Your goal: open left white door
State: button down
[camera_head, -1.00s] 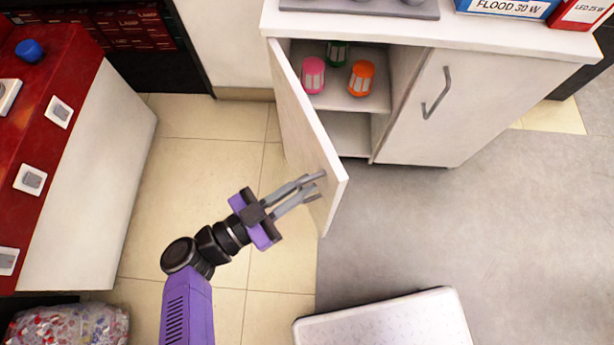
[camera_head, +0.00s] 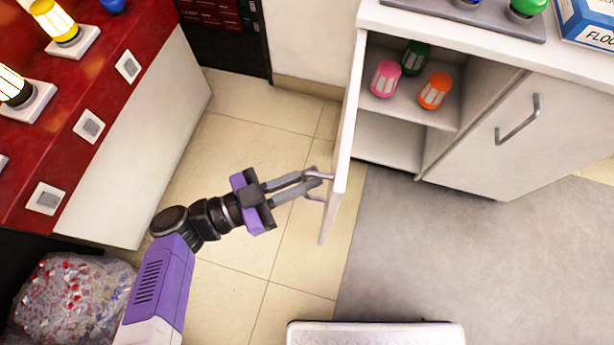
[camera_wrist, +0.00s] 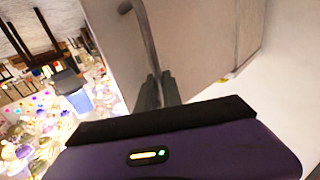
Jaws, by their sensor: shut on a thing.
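The left white door (camera_head: 347,140) of the white cabinet stands swung out, seen nearly edge-on in the head view. Its face fills much of the wrist view (camera_wrist: 195,45). My gripper (camera_head: 318,181) is at the outer face of this door near its free edge, shut on the door's metal handle (camera_wrist: 143,32). In the wrist view the fingers close around the lower part of the handle. The open compartment shows a pink jar (camera_head: 385,78), an orange jar (camera_head: 435,90) and a green jar (camera_head: 415,57) on its shelf.
The right cabinet door (camera_head: 500,135) is closed, with its own handle (camera_head: 518,120). A red-topped counter (camera_head: 110,75) stands at the left. A clear bag (camera_head: 70,300) lies lower left, and a white platform (camera_head: 375,335) is at the bottom. Tiled floor between is clear.

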jog(key=c, duration=1.5)
grip_release()
jog(key=v, duration=0.7)
jog(key=shift+s+a, duration=0.2)
jog(key=shift+a, duration=0.1)
jog(key=shift+s+f, duration=0.1)
